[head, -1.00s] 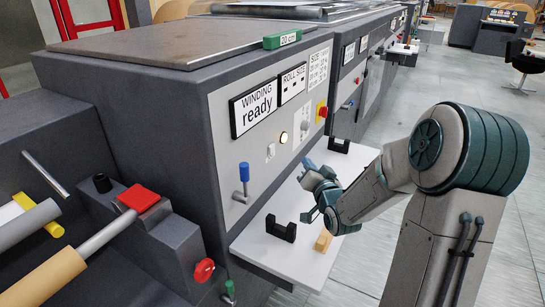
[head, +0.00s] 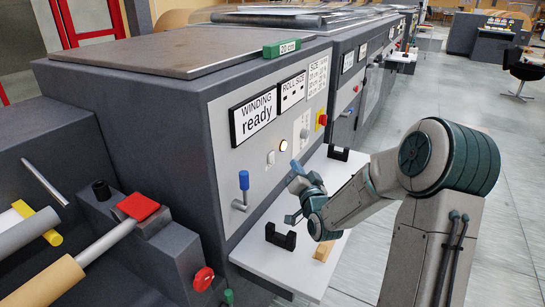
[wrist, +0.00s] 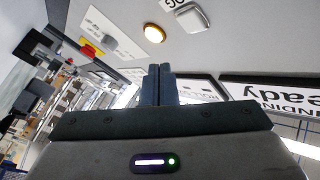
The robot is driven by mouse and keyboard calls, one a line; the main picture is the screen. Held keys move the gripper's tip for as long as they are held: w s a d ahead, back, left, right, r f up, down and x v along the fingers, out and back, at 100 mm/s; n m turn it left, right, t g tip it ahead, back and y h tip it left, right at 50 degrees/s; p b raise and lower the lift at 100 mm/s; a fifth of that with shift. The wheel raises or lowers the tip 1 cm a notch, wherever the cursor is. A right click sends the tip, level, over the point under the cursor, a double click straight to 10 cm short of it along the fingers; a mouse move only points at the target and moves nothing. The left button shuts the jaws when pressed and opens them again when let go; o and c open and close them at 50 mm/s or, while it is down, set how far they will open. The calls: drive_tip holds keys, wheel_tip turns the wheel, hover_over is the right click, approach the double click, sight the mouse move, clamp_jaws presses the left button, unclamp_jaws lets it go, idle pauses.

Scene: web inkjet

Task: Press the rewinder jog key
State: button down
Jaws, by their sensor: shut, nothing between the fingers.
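The jog key is a small white rocker (head: 271,157) on the grey front panel of the rewinder, left of a lit round lamp (head: 283,145). In the wrist view the key (wrist: 193,18) is at the top, right of the glowing lamp (wrist: 154,33), with a partly cut-off label beside it. My gripper (head: 295,167) is in front of the panel, to the right of and a little below the key. In the wrist view its fingertips (wrist: 159,68) are together and empty, apart from the key in the picture.
A blue-handled lever (head: 244,180) stands out from the panel below left of the key. A red knob (head: 322,119) is to the right. A white shelf (head: 270,265) below carries black cradles and a wooden block (head: 324,248). Open floor lies to the right.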

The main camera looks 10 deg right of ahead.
sight(272, 157)
drive_tip(key=shift+w+a+b, duration=0.25)
drive_tip(key=shift+w+a, duration=0.45)
drive_tip(key=shift+a, duration=0.2)
drive_tip(key=shift+w+a+b, duration=0.25)
drive_tip(key=shift+w+a, duration=0.4)
drive_tip(key=shift+a, duration=0.25)
drive_tip(key=shift+a+f, duration=0.1)
drive_tip(key=shift+a, duration=0.05)
idle(0.6)
drive_tip(key=shift+w+a+b, duration=0.2)
drive_tip(key=shift+b, duration=0.25)
drive_tip(key=shift+w+a+b, duration=0.25)
drive_tip(key=shift+a+b, duration=0.05)
drive_tip(key=shift+a, duration=0.05)
idle(0.6)
drive_tip(key=shift+d, duration=0.1)
drive_tip(key=shift+s+d+b, duration=0.3)
drive_tip(key=shift+s+d, duration=0.2)
drive_tip(key=shift+d, duration=0.05)
drive_tip(key=shift+d, duration=0.1)
